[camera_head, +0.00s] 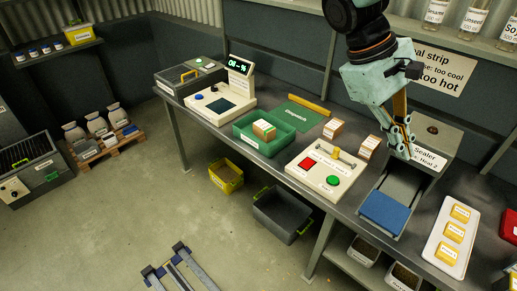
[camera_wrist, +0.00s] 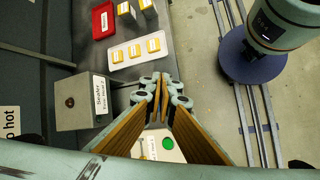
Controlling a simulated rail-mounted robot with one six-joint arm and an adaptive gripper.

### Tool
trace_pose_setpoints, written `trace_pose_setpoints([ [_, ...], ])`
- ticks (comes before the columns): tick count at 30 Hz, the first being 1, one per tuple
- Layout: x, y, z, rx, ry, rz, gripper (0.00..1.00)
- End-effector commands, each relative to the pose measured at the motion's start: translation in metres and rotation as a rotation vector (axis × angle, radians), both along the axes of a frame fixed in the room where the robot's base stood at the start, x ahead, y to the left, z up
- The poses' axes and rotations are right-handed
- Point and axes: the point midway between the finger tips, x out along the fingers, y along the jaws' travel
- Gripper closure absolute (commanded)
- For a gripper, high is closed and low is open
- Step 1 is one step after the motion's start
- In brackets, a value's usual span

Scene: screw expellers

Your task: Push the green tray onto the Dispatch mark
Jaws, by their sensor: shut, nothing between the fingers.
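The green tray (camera_head: 266,133) sits on the bench in the head view and holds a small tan-and-white block (camera_head: 264,130). The Dispatch mark (camera_head: 298,113), a dark green labelled patch, lies just behind and to the right of the tray, with an orange-yellow bar (camera_head: 310,104) along its back edge. The tray is beside the mark. My gripper (camera_head: 407,148) is shut and empty, above the bench near the Sealer, well to the right of the tray. In the wrist view the shut fingers (camera_wrist: 156,45) show; the tray and mark are not visible there.
A white panel with red and green buttons (camera_head: 322,187) stands right of the tray. Two small packs (camera_head: 333,128) stand between the mark and the Sealer (camera_head: 430,160). A scale (camera_head: 217,104) stands left of the tray. A white tray of packs (camera_head: 440,251) lies far right.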

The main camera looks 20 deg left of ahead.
Motion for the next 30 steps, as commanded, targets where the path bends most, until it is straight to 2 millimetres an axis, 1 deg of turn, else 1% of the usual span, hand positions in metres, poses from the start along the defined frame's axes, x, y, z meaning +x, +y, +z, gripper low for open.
trace_pose_setpoints([
  [1,0.007,0.005,-0.005,-0.021,0.012,0.026,1.00],
  [3,0.016,0.011,-0.010,-0.047,0.026,0.060,1.00],
  [8,0.035,0.025,-0.022,-0.110,0.055,0.136,1.00],
  [17,0.072,0.057,-0.046,-0.230,0.105,0.280,1.00],
  [23,0.095,0.082,-0.063,-0.312,0.133,0.375,1.00],
  [30,0.121,0.117,-0.086,-0.411,0.162,0.489,1.00],
])
